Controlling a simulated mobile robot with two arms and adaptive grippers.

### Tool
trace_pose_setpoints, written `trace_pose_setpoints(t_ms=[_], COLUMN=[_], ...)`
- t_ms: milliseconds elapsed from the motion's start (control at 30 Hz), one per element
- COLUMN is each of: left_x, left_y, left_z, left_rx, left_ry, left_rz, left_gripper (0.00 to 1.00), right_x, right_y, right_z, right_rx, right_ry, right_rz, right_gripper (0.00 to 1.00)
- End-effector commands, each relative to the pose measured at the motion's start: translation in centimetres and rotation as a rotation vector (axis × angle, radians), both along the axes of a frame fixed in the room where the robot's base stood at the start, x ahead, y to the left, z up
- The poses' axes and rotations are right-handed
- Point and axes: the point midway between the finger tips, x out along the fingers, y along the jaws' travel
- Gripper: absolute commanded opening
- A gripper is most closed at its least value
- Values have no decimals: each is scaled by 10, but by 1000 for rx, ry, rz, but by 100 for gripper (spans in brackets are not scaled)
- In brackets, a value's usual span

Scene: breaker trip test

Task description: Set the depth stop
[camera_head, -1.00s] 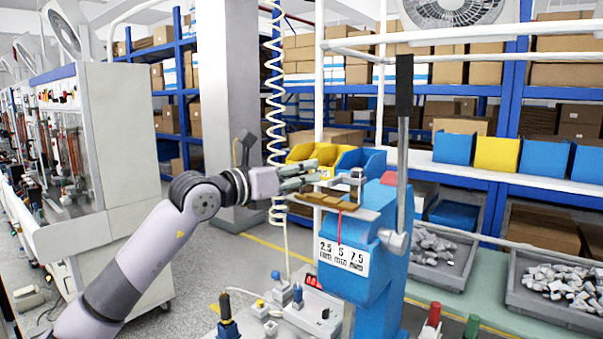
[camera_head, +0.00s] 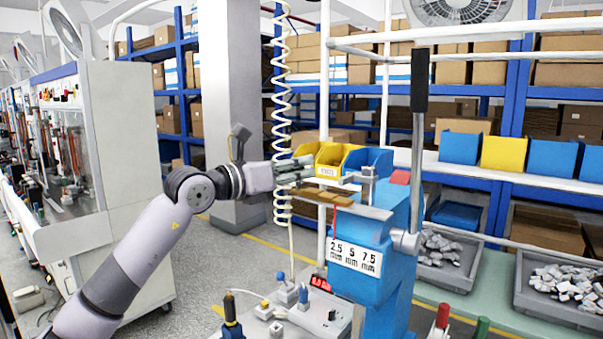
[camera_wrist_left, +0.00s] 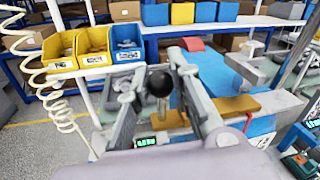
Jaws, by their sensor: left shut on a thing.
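The blue machine (camera_head: 385,262) carries a white scale plate (camera_head: 354,257) marked 2.5, 5 and 7.5 mm. A brass slide bar (camera_head: 322,195) lies across its top, and a thin red pointer (camera_head: 334,219) hangs down by the 2.5 mark. My left gripper (camera_head: 308,167) is above the bar's left end. In the wrist view, a black ball knob (camera_wrist_left: 160,83) sits between the fingers, above the brass bar (camera_wrist_left: 215,110). The left gripper is shut on this knob; the exact finger contact is hard to see. My right gripper is not in view.
A tall lever with a black grip (camera_head: 420,80) stands at the machine's right. Yellow bins (camera_head: 330,158) and a blue bin (camera_head: 368,162) stand behind. A coiled white hose (camera_head: 283,110) hangs close behind the gripper. Grey trays of parts (camera_head: 562,283) are at right.

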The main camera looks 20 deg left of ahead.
Motion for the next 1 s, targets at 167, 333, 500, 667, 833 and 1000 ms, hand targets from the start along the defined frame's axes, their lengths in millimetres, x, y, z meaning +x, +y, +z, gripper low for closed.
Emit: trace_pose_setpoints(t_ms=[167, 333, 500, 667, 833, 1000], left_x=[4, 3, 3, 3, 1, -15], left_y=[9, 8, 7, 7, 7, 18], left_z=[0, 0, -1, -1, -1, -2], left_rx=[2, 1, 1, 1, 1, 3], left_ry=[0, 0, 2, 2, 2, 2], left_rz=[21, 19, 17, 16, 16, 17], left_gripper=[0, 29, 41, 41, 41, 41], right_x=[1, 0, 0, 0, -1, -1], right_y=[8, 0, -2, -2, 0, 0], right_z=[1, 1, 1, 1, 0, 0], right_rx=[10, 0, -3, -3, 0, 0], right_ry=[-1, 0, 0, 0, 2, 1], right_rz=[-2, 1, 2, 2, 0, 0], right_gripper=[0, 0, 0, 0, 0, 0])
